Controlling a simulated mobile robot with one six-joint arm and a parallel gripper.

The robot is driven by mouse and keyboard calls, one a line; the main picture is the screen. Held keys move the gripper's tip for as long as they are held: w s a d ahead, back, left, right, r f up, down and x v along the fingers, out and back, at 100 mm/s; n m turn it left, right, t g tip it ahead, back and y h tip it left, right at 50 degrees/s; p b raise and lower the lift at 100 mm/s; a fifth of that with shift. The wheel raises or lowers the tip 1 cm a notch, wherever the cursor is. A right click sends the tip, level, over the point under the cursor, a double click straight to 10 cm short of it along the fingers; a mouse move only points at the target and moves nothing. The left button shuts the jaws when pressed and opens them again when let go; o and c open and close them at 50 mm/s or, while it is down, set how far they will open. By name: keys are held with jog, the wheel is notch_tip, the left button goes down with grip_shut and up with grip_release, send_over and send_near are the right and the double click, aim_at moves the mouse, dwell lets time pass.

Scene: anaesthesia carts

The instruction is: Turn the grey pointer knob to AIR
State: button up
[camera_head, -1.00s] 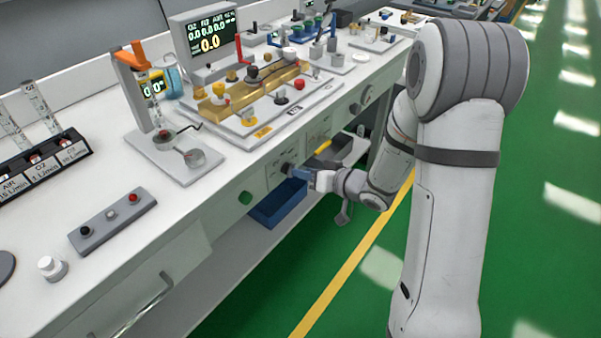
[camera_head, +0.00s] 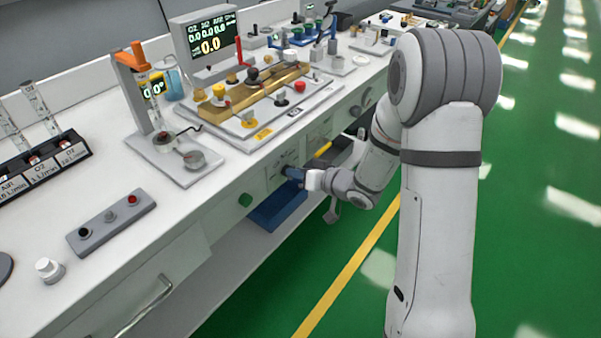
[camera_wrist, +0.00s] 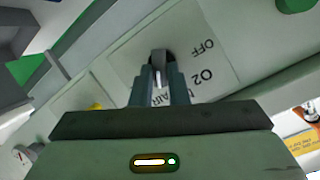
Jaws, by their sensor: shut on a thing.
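The grey pointer knob (camera_wrist: 158,62) sits on a white label plate (camera_wrist: 125,60) on the cart's front panel. In the wrist view the plate shows OFF, O2 and AIR, upside down; another marking is partly hidden by a finger. My gripper (camera_wrist: 162,82) is shut on the knob, one finger on each side. The knob's long grey part runs between the fingers, with the AIR label close below it in the picture. In the head view my gripper (camera_head: 291,173) is at the front panel, where the knob is too small and covered to read.
A blue open bin (camera_head: 277,212) is below the panel. The worktop above carries a brass manifold (camera_head: 255,90) and a display (camera_head: 207,40). Green floor (camera_head: 540,230) is free to the right.

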jog(key=shift+r, duration=0.1)
grip_shut()
jog(key=m+p, duration=0.1)
jog(key=p, duration=0.3)
jog(key=shift+w+m+g+y+p, duration=0.1)
jog(key=shift+m+g+y+p, duration=0.2)
jog(key=shift+g, duration=0.1)
jog(key=o, duration=0.8)
grip_release()
jog(key=shift+d, duration=0.1)
